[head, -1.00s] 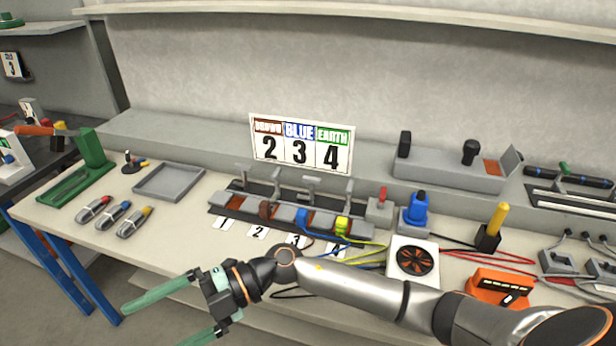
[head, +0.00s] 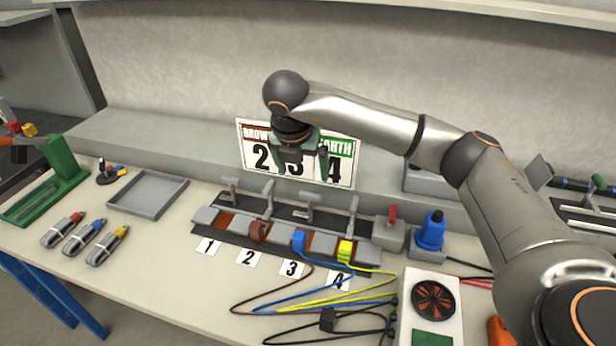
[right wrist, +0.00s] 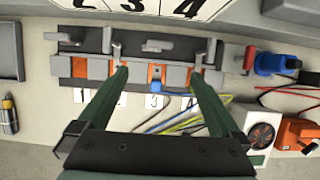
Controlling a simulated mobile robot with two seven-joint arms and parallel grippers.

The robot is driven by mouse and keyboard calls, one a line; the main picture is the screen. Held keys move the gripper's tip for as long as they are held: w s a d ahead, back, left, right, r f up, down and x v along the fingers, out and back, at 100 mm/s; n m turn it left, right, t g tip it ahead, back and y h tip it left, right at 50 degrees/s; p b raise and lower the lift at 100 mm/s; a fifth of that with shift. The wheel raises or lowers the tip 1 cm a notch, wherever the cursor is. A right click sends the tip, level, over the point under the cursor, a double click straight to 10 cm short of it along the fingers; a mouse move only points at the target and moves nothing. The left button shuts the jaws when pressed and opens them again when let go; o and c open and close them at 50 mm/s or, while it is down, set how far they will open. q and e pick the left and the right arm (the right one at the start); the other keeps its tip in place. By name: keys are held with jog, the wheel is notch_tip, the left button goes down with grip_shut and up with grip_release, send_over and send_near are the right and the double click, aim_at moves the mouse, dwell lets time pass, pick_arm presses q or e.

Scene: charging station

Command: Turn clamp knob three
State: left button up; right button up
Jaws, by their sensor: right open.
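Clamp knob three (head: 311,199) is a grey T-shaped handle on the terminal row, behind the number 3 card (head: 291,268) and the blue wire end (head: 299,241). It also shows in the right wrist view (right wrist: 155,46). My right gripper (head: 298,165) is open and empty, pointing down above and behind the row in the head view. In the right wrist view its fingertips (right wrist: 159,74) are spread, with knob three between and beyond them. It does not visibly touch the knob. My left gripper is not in view.
Similar knobs one (head: 230,186), two (head: 268,194) and four (head: 353,206) stand close on either side. The colour sign (head: 255,160) stands behind my gripper, partly hidden. A red-lever switch (head: 390,228) is to the right. Loose wires (head: 300,300) lie in front.

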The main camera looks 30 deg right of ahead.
aim_at(310, 194)
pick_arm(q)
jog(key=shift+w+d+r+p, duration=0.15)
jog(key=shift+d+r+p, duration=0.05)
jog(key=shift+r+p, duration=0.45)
pick_arm(e)
jog(key=x, duration=1.2)
jog(key=shift+w+d+f, duration=0.1)
jog(key=shift+w+d, duration=0.25)
jog(key=shift+w, duration=0.1)
jog(key=c, duration=1.4)
